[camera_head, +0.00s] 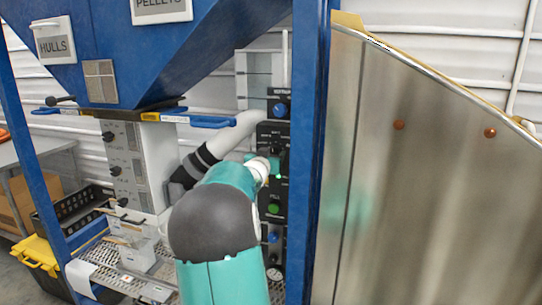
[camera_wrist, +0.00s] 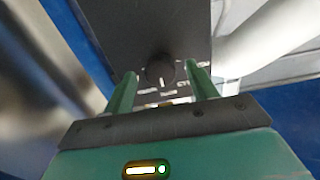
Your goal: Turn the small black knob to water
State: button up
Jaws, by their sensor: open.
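The small black knob (camera_wrist: 160,70) is on a dark control panel (camera_wrist: 165,30) in the wrist view. A pale pointer mark shows on its lower edge, and small white labels around it are too blurred to read. My gripper (camera_wrist: 161,70) is open, with one green finger on each side of the knob in the picture. Gaps show between the fingers and the knob; I cannot tell how far the tips reach around it in depth. In the head view my arm reaches to the black panel (camera_head: 267,205) and hides part of it.
A blue knob (camera_head: 280,109) is above and a green button (camera_head: 273,208) below on the panel column. A blue post (camera_head: 314,150) stands close to the right, beside a large metal sheet (camera_head: 430,170). A blue hopper (camera_head: 210,45) overhangs at the left.

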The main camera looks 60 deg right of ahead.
jog(key=c, duration=1)
jog(key=shift+m, duration=0.4)
jog(key=m, duration=0.3)
jog(key=shift+m, duration=2)
